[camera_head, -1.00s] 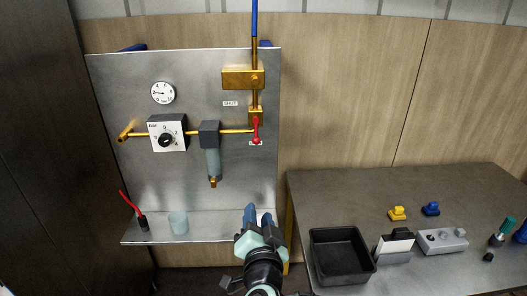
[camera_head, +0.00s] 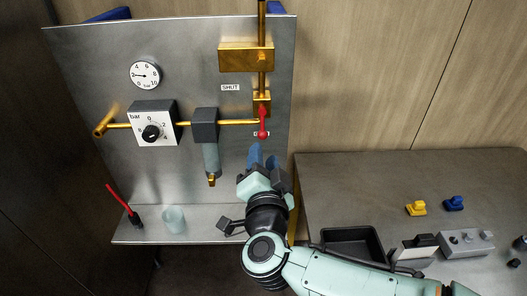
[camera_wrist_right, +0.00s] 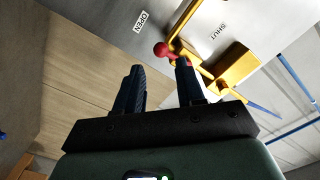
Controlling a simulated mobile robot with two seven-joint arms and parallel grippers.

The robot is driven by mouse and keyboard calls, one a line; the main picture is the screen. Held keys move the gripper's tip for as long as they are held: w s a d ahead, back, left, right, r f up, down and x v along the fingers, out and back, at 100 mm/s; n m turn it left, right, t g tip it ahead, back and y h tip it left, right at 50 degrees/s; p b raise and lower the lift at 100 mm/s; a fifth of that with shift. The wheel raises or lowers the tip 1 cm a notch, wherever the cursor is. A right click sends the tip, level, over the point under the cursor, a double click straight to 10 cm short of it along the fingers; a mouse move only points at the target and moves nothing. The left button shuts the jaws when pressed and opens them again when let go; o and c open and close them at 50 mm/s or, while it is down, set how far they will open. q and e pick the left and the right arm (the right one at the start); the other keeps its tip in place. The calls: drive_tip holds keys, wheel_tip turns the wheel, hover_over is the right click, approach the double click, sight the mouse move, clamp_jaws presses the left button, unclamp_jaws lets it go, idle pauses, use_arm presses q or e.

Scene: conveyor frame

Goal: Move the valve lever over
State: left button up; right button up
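The red valve lever (camera_head: 263,122) hangs down from the brass valve body (camera_head: 262,102) on the upright metal panel, its lower end over the OPEN label. The SHUT label (camera_head: 230,87) is up and left of it. My right gripper (camera_head: 263,158) is just below the lever, fingers pointing up at the panel. In the right wrist view its two dark blue fingers (camera_wrist_right: 158,66) are apart with nothing between them. The lever's round red knob (camera_wrist_right: 161,49) shows just beyond the fingertips; the right finger hides part of the lever. My left gripper is out of view.
The panel carries a gauge (camera_head: 145,75), a regulator box (camera_head: 153,124) and a filter bowl (camera_head: 211,158). A cup (camera_head: 174,220) stands on the panel's shelf. A grey table (camera_head: 400,180) with a black tray (camera_head: 350,238) is at right.

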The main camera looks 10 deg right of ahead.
sight(262, 138)
drive_tip(key=w, duration=0.3)
drive_tip(key=w+d+p, duration=0.1)
drive_tip(key=w, duration=0.2)
drive_tip(key=shift+d+r, duration=0.15)
drive_tip(key=shift+w, duration=0.3)
drive_tip(key=shift+c, duration=0.5)
drive_tip(key=c, duration=0.3)
drive_tip(key=shift+c, duration=0.2)
drive_tip(key=shift+w+a+r+p, duration=0.1)
drive_tip(key=shift+a+p, duration=0.15)
drive_tip(key=shift+a, duration=0.1)
drive_tip(key=shift+w+a+r+p, duration=0.1)
drive_tip(key=shift+a+p, duration=0.15)
drive_tip(key=shift+a, duration=0.1)
drive_tip(key=shift+c, duration=0.6)
